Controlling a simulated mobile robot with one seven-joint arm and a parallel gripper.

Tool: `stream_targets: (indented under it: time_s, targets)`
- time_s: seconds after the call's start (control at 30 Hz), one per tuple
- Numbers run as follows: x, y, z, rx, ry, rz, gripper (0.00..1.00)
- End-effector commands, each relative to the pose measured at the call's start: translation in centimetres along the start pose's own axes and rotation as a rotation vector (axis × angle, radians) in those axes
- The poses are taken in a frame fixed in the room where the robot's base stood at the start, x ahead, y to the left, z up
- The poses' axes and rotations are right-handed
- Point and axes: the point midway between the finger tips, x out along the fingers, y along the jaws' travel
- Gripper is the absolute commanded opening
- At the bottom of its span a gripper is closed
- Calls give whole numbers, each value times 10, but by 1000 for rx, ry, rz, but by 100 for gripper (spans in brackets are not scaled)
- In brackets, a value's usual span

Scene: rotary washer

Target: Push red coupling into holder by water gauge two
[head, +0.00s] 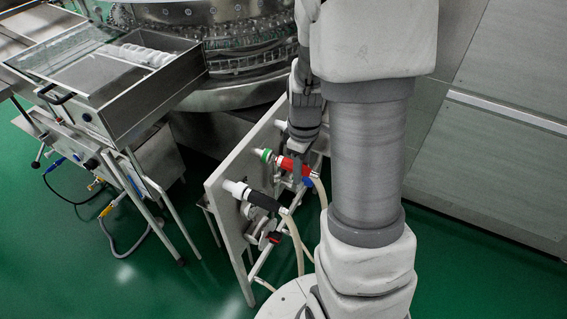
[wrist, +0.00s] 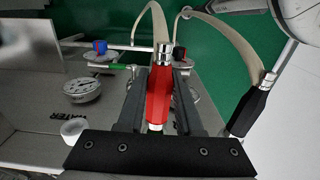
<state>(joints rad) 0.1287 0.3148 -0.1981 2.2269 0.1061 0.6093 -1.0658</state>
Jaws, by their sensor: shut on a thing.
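The red coupling (wrist: 158,95) lies between the two fingers of my gripper (wrist: 160,75), with its hose running from the metal end. A small pale piece shows at its near end, above the black palm bar. In the head view the red coupling (head: 287,164) is in line with a white holder with a green ring (head: 264,155) on the grey panel. I cannot tell whether it is seated. My gripper (head: 301,160) reaches down onto it. A round gauge (wrist: 82,90) sits on the panel to the left in the wrist view; its number is not readable.
A black coupling (head: 263,201) sits on a white holder nearer the front of the panel (head: 218,205). It also seems to show at the right in the wrist view (wrist: 250,107). A blue-knobbed valve (wrist: 99,47) and hoses are close by. Green floor (head: 110,285) is open at left.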

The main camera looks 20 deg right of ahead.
Motion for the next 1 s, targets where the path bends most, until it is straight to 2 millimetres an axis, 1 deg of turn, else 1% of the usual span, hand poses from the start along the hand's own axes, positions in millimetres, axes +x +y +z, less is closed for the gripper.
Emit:
stream_targets:
  time_s: [0.8,1.0]
  targets:
    - [0,1,49,1,2,2,0]
    - [0,0,56,0,1,1,0]
